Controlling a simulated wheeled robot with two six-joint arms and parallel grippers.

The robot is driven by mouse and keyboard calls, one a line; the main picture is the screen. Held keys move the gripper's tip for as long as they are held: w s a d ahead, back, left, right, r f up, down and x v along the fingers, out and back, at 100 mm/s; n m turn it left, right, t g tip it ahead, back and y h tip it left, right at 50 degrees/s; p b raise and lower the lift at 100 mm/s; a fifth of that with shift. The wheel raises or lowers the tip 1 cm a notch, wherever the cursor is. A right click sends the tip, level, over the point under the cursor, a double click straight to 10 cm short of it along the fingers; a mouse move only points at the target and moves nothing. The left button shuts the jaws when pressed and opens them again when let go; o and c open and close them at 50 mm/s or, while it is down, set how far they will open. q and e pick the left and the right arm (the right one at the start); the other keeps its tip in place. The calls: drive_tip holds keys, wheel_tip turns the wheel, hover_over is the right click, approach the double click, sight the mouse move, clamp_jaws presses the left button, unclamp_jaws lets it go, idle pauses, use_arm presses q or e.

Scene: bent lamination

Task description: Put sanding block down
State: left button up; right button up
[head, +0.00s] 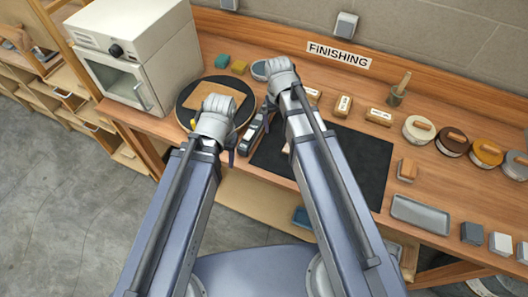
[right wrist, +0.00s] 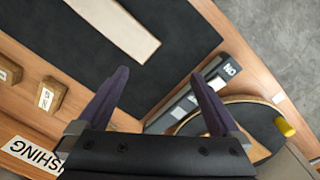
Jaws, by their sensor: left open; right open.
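Three tan sanding blocks with white labels, a left one (head: 313,95), a middle one (head: 343,105) and a right one (head: 378,117), stand in a row behind the black mat (head: 355,165). Two tan blocks (right wrist: 50,94) show at the left of the right wrist view. My right gripper (right wrist: 162,85) is open, with nothing between its fingers, above the bench between mat and turntable. In the head view its arm hides the fingertips. My left gripper (head: 214,143) is open over the front of the round turntable (head: 186,112); its arm hides part of it.
A tan board (head: 225,92) lies on the turntable. A dark labelled rack (right wrist: 215,78) stands between turntable and mat. A pale strip (right wrist: 118,25) lies on the mat. A white oven (head: 135,50) is at left; round tins (head: 418,130) and a metal tray (head: 420,214) are at right.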

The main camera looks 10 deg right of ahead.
drive_tip(key=s+a+n, duration=0.3)
drive_tip(key=s+a, duration=0.4)
drive_tip(key=s, duration=0.4)
drive_tip(key=shift+a, duration=0.1)
wheel_tip(320, 180, down, 5)
drive_tip(key=b, duration=0.5)
drive_tip(key=shift+f, duration=0.2)
